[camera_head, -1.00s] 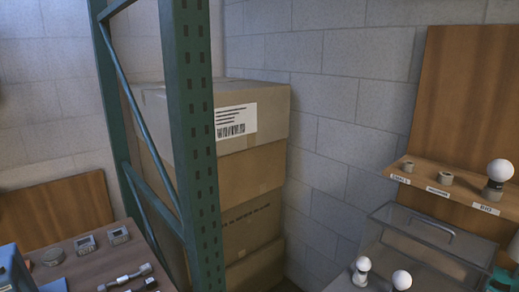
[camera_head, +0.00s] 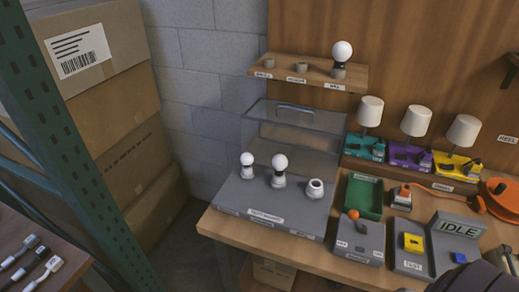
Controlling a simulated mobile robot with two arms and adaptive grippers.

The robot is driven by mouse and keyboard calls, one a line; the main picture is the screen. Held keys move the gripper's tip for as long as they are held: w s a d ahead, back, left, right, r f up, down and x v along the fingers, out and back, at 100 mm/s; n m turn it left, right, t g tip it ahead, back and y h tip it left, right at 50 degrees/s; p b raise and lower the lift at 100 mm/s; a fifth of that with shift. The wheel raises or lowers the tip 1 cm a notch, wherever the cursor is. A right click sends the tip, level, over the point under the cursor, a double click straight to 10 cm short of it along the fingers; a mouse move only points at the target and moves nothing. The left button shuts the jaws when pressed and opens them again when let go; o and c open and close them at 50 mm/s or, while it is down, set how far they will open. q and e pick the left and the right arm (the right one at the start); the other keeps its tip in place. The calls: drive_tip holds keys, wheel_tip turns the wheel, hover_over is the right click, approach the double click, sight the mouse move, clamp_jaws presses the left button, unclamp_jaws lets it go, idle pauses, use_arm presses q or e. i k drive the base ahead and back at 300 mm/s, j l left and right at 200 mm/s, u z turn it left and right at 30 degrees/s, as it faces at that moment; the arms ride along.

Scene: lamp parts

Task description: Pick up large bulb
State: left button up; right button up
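A large white round bulb (camera_head: 342,51) stands upright in a round grey holder (camera_head: 338,71) at the right end of a small wooden shelf (camera_head: 309,78). A white socket (camera_head: 316,188) without a bulb is at the right of that stand. Neither gripper is in view; only a dark, rounded part shows at the bottom right corner, likely my arm.
A clear box (camera_head: 295,132) stands behind the grey stand (camera_head: 265,205). To the right are three lamps with white shades (camera_head: 415,121), a green tray (camera_head: 363,195) and a grey IDLE panel (camera_head: 457,228). A green rack post (camera_head: 65,140) and boxes (camera_head: 130,150) are at the left.

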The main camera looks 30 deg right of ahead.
sight(342, 51)
drive_tip(key=z, duration=1.4)
